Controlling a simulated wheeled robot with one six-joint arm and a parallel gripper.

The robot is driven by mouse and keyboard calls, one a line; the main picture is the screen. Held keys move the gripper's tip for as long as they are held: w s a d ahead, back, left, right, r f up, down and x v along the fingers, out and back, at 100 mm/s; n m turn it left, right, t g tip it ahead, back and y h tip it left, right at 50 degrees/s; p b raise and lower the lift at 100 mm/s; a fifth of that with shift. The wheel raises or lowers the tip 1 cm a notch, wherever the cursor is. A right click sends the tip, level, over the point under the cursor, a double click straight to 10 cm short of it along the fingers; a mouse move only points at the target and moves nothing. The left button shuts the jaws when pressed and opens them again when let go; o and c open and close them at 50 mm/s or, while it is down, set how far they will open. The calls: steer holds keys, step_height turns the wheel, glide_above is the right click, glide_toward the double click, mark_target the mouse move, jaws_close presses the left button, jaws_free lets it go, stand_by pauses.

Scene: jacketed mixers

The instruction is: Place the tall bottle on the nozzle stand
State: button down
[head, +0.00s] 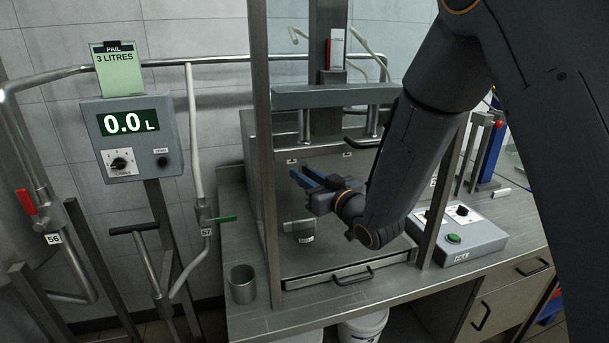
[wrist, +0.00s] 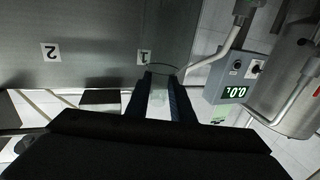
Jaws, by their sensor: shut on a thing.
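My gripper (head: 308,180) is inside the steel filling frame, its blue fingers pointing left and shut on a clear, pale bottle. In the wrist view the bottle (wrist: 158,98) is a pale shape between the fingers (wrist: 160,85). The nozzle stand is the steel frame (head: 262,150) with two nozzles hanging from a crossbar (head: 330,95). I cannot tell whether the bottle's base touches the stand's floor (head: 335,262).
A metal cup (head: 242,284) stands on the bench left of the frame. A control box (head: 458,240) with a green button sits right. The display (head: 130,124) reads 0.0 L. Labels 1 (wrist: 144,56) and 2 (wrist: 50,52) mark the back panel. Frame posts flank my arm.

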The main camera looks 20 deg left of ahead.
steer(key=shift+f, duration=0.1)
steer(key=c, duration=1.5)
jaws_free()
steer(key=shift+c, duration=0.2)
steer(key=shift+r, duration=0.2)
steer(key=b+v, duration=0.3)
steer(key=v, duration=0.9)
steer(key=shift+d+f, duration=0.1)
steer(key=shift+f, duration=0.05)
